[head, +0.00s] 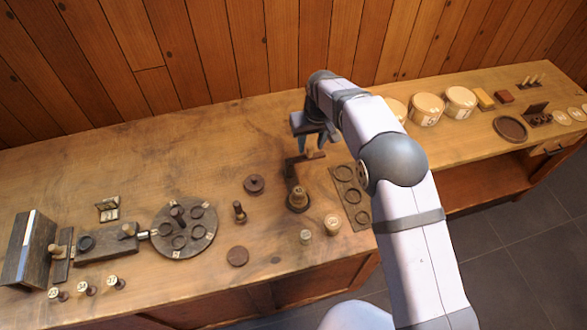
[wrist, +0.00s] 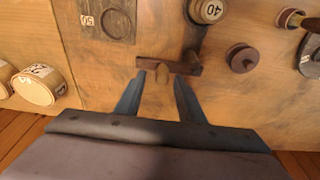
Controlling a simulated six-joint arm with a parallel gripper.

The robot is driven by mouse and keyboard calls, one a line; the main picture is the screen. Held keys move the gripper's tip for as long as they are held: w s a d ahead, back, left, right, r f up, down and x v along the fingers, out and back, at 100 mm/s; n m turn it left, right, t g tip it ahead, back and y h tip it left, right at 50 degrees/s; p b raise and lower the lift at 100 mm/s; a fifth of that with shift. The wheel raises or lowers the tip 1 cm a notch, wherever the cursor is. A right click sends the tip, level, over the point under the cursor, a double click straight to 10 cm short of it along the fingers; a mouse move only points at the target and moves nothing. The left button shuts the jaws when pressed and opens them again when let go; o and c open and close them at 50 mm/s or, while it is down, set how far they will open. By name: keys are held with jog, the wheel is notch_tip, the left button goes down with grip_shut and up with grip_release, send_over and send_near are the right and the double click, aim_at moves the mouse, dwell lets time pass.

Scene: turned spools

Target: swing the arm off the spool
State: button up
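The spool (head: 298,196) is pale with a number on top. It stands upright on a dark base and also shows at the top of the wrist view (wrist: 207,10). The dark wooden arm (wrist: 183,67) points sideways from its post, roughly square to the base, and lies clear of the spool top; it shows in the head view (head: 299,159). A light wooden peg (wrist: 162,75) stands up from the arm near its free end. My gripper (wrist: 161,77) is open, with a finger on each side of the peg and a visible gap at both.
A dark tray with round recesses (head: 337,172) lies close on the right. A loose pale spool (head: 332,225) and a dark disc (head: 254,184) stand near the base. A round turntable (head: 197,245) is further left.

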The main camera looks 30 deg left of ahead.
jog(key=shift+r+p, duration=1.45)
jog(key=shift+r, duration=1)
grip_shut()
jog(key=shift+r, duration=0.1)
jog(key=shift+r+p, duration=1.45)
jog(key=shift+r, duration=0.45)
